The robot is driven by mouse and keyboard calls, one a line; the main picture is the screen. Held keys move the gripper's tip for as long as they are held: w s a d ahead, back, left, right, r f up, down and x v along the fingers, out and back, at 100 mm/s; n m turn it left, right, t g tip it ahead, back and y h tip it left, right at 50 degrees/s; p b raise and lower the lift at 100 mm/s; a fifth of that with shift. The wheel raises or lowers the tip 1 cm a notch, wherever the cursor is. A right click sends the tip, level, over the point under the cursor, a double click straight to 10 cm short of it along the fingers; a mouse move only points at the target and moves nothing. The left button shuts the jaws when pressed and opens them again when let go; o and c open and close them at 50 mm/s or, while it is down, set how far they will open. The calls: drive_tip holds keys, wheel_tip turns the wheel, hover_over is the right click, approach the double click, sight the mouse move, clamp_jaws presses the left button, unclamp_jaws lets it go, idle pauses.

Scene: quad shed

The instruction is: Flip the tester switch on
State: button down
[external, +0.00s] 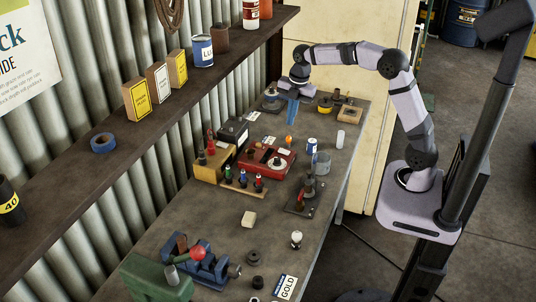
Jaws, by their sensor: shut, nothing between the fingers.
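A red box-shaped unit (262,157) with white labels and dark fittings on top sits mid-bench; it looks like the tester. An orange knob or bulb (289,139) stands at its far right corner. The switch and its position are too small to tell apart. My gripper (291,122) points down above the far part of the bench, beyond the red unit. Its blue fingers are shut and empty. I cannot tell exactly how high the fingertips are or whether they touch anything.
A black box (234,132) and a rack of small coloured-top items (243,184) stand close beside the red unit. A blue-white can (311,145) and a glass jar (321,163) stand to its right. A wooden shelf (120,165) runs above the bench's left side.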

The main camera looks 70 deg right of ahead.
sight(281, 149)
drive_tip(key=shift+r, duration=0.45)
drive_tip(key=w+b, duration=0.1)
drive_tip(key=b, duration=0.2)
drive_tip(key=shift+w+r+b, duration=0.1)
drive_tip(key=shift+b, duration=0.25)
idle(0.3)
drive_tip(key=f+p, duration=0.1)
drive_tip(key=f, duration=0.3)
drive_tip(key=w+f+p, duration=0.1)
drive_tip(key=f, duration=0.4)
drive_tip(key=w+f+p, duration=0.1)
drive_tip(key=f, duration=0.3)
drive_tip(key=shift+f+p, duration=0.35)
drive_tip(key=shift+f, duration=0.05)
